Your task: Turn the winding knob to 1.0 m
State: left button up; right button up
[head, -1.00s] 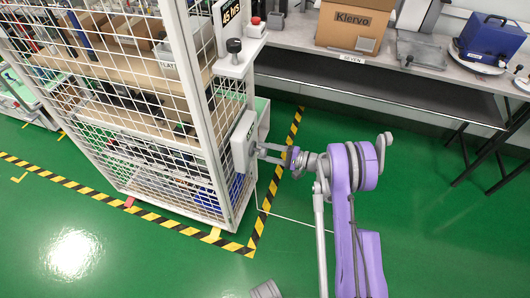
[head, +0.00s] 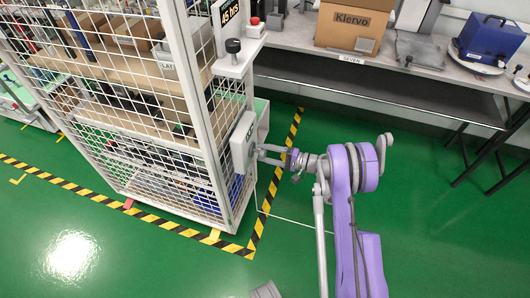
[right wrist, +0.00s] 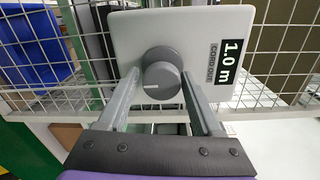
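A white box (head: 240,142) is fixed to the side of the wire cage. In the right wrist view the box (right wrist: 208,32) carries a black label reading "1.0 m" (right wrist: 231,61) and a round grey winding knob (right wrist: 161,77) with a pale pointer line. The line lies roughly level, on the knob's left part. My right gripper (right wrist: 160,105) is open, its two fingers on either side of the knob with a visible gap at least on the right. In the head view my right gripper (head: 268,154) points left at the box.
The wire cage (head: 190,110) with shelves stands left of my arm. A bench (head: 385,62) with a cardboard box (head: 352,28) runs along the back. The green floor (head: 420,225) at right is clear.

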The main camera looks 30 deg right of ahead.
jog(key=shift+o, duration=0.8)
jog(key=v, duration=1)
jog(key=shift+s+d+p, duration=0.25)
jog(key=shift+s+p, duration=0.05)
jog(key=shift+p, duration=0.15)
